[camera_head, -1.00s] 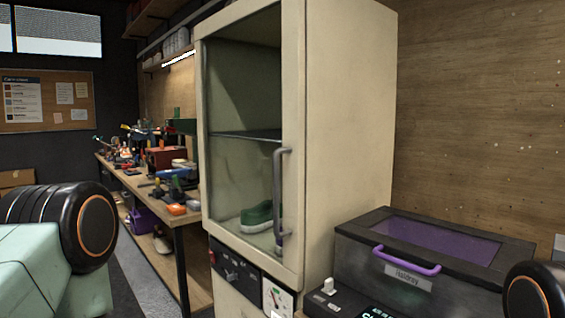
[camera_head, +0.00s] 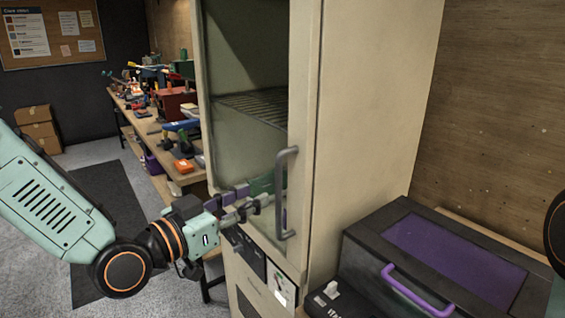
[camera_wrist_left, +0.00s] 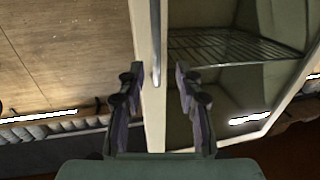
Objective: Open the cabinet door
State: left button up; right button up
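The tall cream cabinet (camera_head: 375,110) has a glass-fronted door (camera_head: 308,120) that looks closed. Its grey vertical bar handle (camera_head: 284,190) is on the right side of the door. My left gripper (camera_head: 262,203) is in front of the lower door, just left of the handle, with its fingers pointing at it. In the left wrist view its two fingers (camera_wrist_left: 158,72) are apart and empty, and the handle (camera_wrist_left: 155,40) lines up with the gap between them. I cannot tell whether they touch it. My right gripper is out of view.
A dark box with a purple lid panel (camera_head: 455,258) and purple handle stands right of the cabinet. A workbench with tools (camera_head: 165,125) runs behind on the left. The control panel (camera_head: 245,250) sits below the door. Floor at left is open.

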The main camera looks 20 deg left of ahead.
aim_at(277, 182)
pick_arm(q)
jog(key=x, duration=0.3)
jog(key=d+x, duration=0.1)
jog(key=x, duration=0.1)
jog(key=shift+r+b, duration=0.35)
jog(key=shift+b, duration=0.05)
jog(key=x, duration=0.2)
jog(key=shift+w+d, duration=0.1)
jog(key=shift+w, duration=0.3)
jog(key=shift+s, duration=0.1)
jog(key=c, duration=0.4)
grip_shut()
